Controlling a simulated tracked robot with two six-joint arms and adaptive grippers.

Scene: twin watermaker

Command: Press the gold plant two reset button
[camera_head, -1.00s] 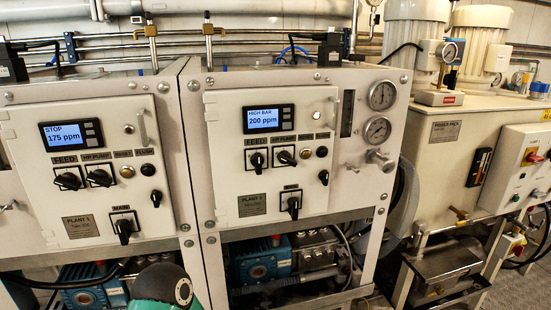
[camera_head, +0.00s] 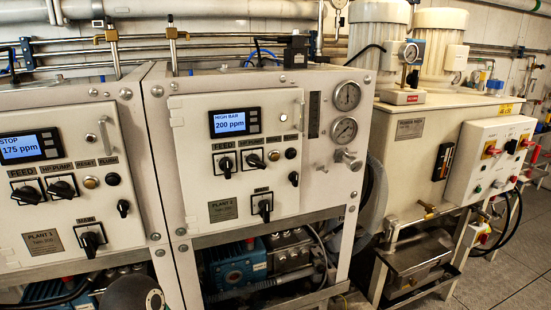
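The plant 2 control panel (camera_head: 240,178) is a pale plate in the middle of the view. Its display (camera_head: 235,122) reads HIGH BAR, 200 ppm. The small gold reset button (camera_head: 273,155) sits between the HP pump knob (camera_head: 253,160) and a black button (camera_head: 291,153). Nothing covers the reset button. The plant 1 panel (camera_head: 60,195) stands to the left, with its own gold reset button (camera_head: 91,182) and a display reading STOP, 175 ppm. Neither of my grippers is in view.
Below the reset button is a black main switch (camera_head: 264,207). Two gauges (camera_head: 346,95) are right of the panel. A cream power pack (camera_head: 410,160) with a switch box (camera_head: 490,155) stands farther right. Bare floor (camera_head: 500,275) shows at the lower right.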

